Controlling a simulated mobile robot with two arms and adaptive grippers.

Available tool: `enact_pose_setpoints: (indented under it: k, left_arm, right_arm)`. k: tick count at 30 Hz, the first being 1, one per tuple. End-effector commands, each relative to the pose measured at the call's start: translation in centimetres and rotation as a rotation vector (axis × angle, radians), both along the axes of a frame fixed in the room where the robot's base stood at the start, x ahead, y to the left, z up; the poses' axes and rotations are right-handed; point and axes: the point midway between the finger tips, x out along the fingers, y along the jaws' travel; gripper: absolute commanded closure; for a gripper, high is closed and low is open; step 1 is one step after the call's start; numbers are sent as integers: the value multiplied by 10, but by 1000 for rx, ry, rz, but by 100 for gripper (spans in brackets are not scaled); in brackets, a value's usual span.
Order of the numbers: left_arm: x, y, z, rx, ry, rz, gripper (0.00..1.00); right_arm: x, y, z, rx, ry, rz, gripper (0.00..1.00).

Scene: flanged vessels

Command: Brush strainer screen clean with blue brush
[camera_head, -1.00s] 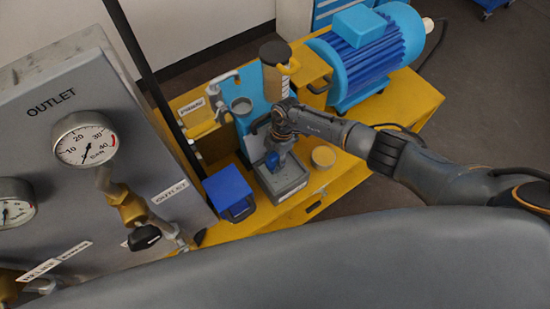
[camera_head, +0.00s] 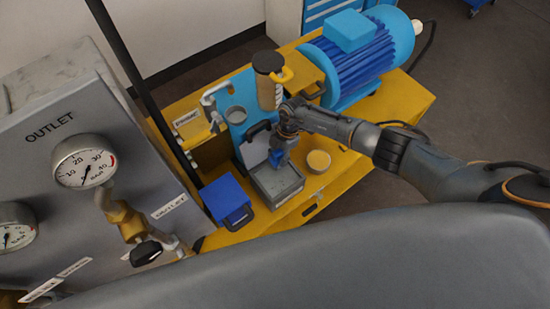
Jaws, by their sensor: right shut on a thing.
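My right gripper (camera_head: 281,146) reaches in from the right and is shut on the blue brush (camera_head: 277,159), which points down over the back part of a grey open tray (camera_head: 290,192). The gripper hides the brush's upper part, and I cannot tell whether its lower end touches anything. A pale beige cylinder with a dark cap (camera_head: 268,92), which looks like the strainer screen, stands upright in a holder with a yellow clip behind the gripper. The gripper is below and to the right of it, apart from it as far as I can tell. My left gripper is not in view.
A blue box (camera_head: 225,194) stands left of the tray, and a round yellow-topped cup (camera_head: 318,161) to its right. A blue motor (camera_head: 360,55) stands behind. The gauge panel (camera_head: 60,150) fills the left side.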

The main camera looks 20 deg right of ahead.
Motion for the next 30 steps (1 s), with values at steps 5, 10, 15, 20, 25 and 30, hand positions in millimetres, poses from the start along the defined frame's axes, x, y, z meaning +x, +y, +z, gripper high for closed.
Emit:
enact_pose_setpoints:
  k: [5, 10, 15, 20, 25, 30]
  left_arm:
    - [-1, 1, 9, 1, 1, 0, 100]
    - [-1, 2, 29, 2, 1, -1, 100]
    - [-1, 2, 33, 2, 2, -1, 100]
    - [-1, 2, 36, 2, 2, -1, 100]
    - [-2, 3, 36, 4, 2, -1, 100]
    - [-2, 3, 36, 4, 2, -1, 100]
  right_arm:
    - [8, -4, 13, -5, -18, -5, 100]
    - [7, -4, 32, -5, -17, -6, 100]
    - [5, -3, 43, -2, -12, -4, 100]
    - [3, -3, 58, -2, -8, -3, 100]
    - [3, -2, 74, -2, -7, -2, 100]
    - [2, -2, 87, -2, -4, -2, 100]
